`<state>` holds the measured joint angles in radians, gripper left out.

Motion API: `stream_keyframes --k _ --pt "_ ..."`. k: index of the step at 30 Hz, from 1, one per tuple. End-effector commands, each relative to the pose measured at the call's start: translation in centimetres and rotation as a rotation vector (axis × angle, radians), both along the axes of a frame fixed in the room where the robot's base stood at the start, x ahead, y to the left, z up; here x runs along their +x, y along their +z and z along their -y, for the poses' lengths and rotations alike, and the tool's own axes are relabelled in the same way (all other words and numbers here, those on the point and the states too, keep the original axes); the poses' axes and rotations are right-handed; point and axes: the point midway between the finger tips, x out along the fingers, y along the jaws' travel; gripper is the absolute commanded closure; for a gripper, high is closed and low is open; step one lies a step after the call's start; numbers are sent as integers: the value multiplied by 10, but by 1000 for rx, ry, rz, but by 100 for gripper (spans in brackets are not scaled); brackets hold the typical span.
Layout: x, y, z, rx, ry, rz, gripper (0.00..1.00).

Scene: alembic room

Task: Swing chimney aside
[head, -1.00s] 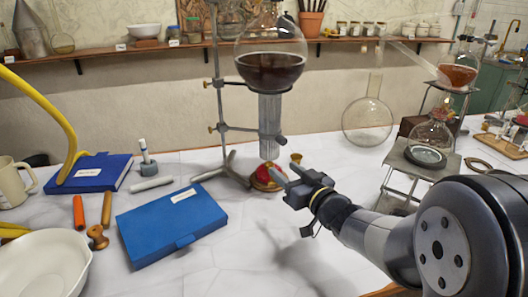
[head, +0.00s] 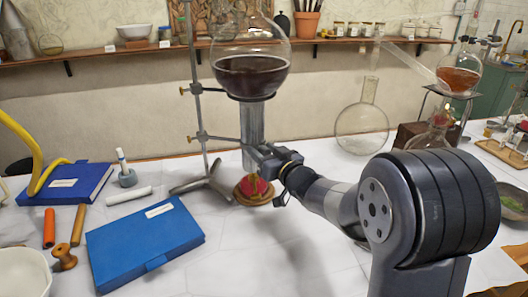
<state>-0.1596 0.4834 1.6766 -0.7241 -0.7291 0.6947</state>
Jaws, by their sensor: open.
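The chimney (head: 252,118) is an upright grey metal tube below a round flask of dark liquid (head: 250,75). The flask sits in a ring on a stand (head: 198,105) with a thin rod and brass-coloured knobs. My gripper (head: 262,156) is at the lower end of the chimney, on its right side, with its jaws open. The jaws overlap the chimney's lower part in the picture; I cannot tell whether they touch it. A red domed object on a brass-coloured dish (head: 253,190) sits on the table just below my gripper.
A blue case (head: 145,240) and a blue book (head: 75,183) lie to the left. An empty round flask (head: 361,130) stands behind my arm. At the right, a flask of orange liquid (head: 458,72) stands raised. White table is clear in front of the stand.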

Motion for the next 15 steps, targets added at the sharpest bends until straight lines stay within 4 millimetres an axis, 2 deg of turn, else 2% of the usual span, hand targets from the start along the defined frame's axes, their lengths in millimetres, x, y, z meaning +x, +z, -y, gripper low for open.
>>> stream_keyframes --k 2,15 --pt "0 0 0 0 0 0 55" --pt "0 0 0 0 1 0 91"
